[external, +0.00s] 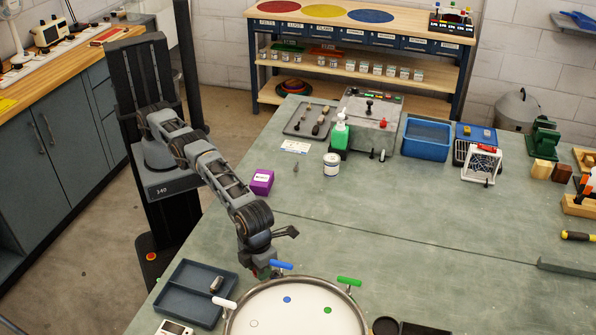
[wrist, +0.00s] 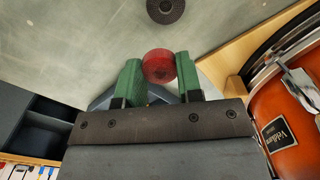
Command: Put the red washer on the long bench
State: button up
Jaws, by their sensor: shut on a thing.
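A red round washer (wrist: 158,65) is held between the green fingertips of my gripper (wrist: 160,78) in the wrist view. The gripper is shut on it. In the external view my gripper (external: 262,268) is low over the near side of the green-topped bench (external: 400,215), just behind the drum. The washer cannot be made out there. The bench's grey-green top also shows in the wrist view (wrist: 70,35). I cannot tell which surface is the long bench. A wooden-topped bench (external: 415,27) with red, yellow and blue circles stands at the back, and a wooden counter (external: 70,50) at the left.
A drum (external: 295,312) with coloured-handled keys around its rim is close to my gripper; its orange shell (wrist: 285,115) shows in the wrist view. A dark divided tray (external: 190,290) lies to the left. A dark disc (wrist: 165,9) lies beyond the fingertips. The middle of the green top is clear.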

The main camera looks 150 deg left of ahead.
jog(key=shift+w+f+p, duration=0.15)
jog(key=shift+f+p, duration=0.05)
jog(key=shift+p, duration=0.6)
jog(key=shift+f, duration=1.65)
jog(key=shift+f+b, duration=0.1)
jog(key=shift+b, duration=0.25)
jog(key=o, duration=0.9)
jog(key=shift+o, duration=0.2)
